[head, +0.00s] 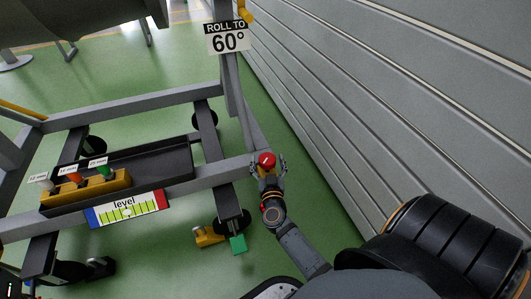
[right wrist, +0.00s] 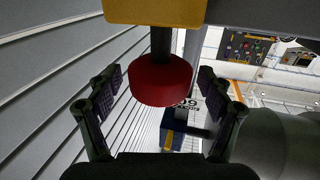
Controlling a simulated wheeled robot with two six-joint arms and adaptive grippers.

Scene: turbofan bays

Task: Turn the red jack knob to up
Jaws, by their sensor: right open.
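The red jack knob (head: 267,159) sits at the right end of the grey stand's lower beam. In the right wrist view the knob (right wrist: 160,80) hangs on a dark shaft below a yellow block (right wrist: 155,11). My right gripper (head: 268,168) is at the knob. In the right wrist view its two fingers (right wrist: 160,86) are spread, one on each side of the knob, with a visible gap on both sides. The knob's pointer or marking is too small to read. My left gripper is not clearly in view.
A grey corrugated wall (head: 400,100) runs close on the right. A level placard (head: 124,208) and a black tray (head: 150,160) with a yellow holder (head: 88,190) are on the stand. A "ROLL TO 60°" sign (head: 228,38) stands behind. A caster with a green pedal (head: 238,244) is below.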

